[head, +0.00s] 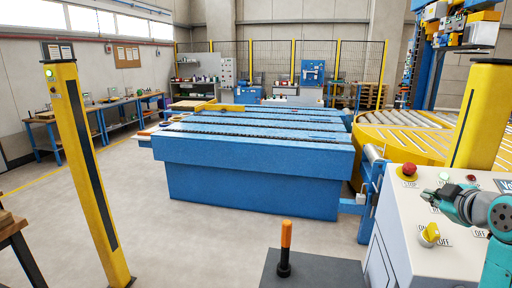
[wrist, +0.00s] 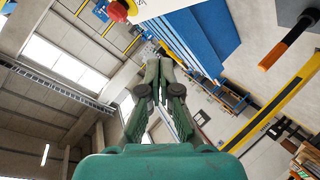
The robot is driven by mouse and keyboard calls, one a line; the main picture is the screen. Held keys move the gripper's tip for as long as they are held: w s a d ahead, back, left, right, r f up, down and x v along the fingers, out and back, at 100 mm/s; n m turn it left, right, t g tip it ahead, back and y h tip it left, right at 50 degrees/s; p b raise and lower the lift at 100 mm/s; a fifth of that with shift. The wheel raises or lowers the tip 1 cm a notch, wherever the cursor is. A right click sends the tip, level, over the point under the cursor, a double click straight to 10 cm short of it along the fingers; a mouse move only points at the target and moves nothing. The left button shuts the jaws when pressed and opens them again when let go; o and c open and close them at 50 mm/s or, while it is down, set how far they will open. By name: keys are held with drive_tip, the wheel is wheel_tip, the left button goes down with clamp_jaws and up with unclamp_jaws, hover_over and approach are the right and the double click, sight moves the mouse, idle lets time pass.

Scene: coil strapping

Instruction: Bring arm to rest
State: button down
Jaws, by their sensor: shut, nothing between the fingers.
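My gripper (wrist: 160,68) is green and shows in the middle of the wrist view. Its fingers are drawn together and shut, with nothing between them. The wrist camera looks past it at a tilted view of the hall, with the roof and windows on the left. In the head view, a teal and grey part of my arm (head: 490,212) is at the right edge, in front of the control panel. The rest of my arm runs out of the picture there.
The white control box (head: 415,255) has a red stop button (head: 409,169) and a yellow knob (head: 430,233). An orange-topped post (head: 286,235) stands on a dark surface. The blue strapping bed (head: 255,185) lies beyond. A yellow light post (head: 90,180) stands left; floor between is clear.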

drive_tip(key=s+a+f+m, duration=0.25)
drive_tip(key=a+f, duration=0.25)
drive_tip(key=f, duration=0.4)
drive_tip(key=s+a+f+m, duration=0.1)
drive_tip(key=s+a+f, duration=0.3)
drive_tip(key=f, duration=0.5)
drive_tip(key=s+a+f+m, duration=0.25)
drive_tip(key=a+f, duration=0.25)
drive_tip(key=f, duration=0.5)
drive_tip(key=s+a+f+m, duration=0.1)
drive_tip(key=s+a+f, duration=0.25)
drive_tip(key=s, duration=0.35)
drive_tip(key=s+a+f, duration=0.3)
drive_tip(key=s+f, duration=0.1)
drive_tip(key=s, duration=0.3)
drive_tip(key=s+a+r, duration=0.2)
drive_tip(key=s+a, duration=0.1)
drive_tip(key=s, duration=1)
drive_tip(key=s+a+r+m+t+y, duration=0.1)
drive_tip(key=s+a, duration=0.2)
drive_tip(key=s, duration=1)
drive_tip(key=shift+r+m+y, duration=0.3)
drive_tip(key=shift+r, duration=0.05)
drive_tip(key=shift+a, duration=0.1)
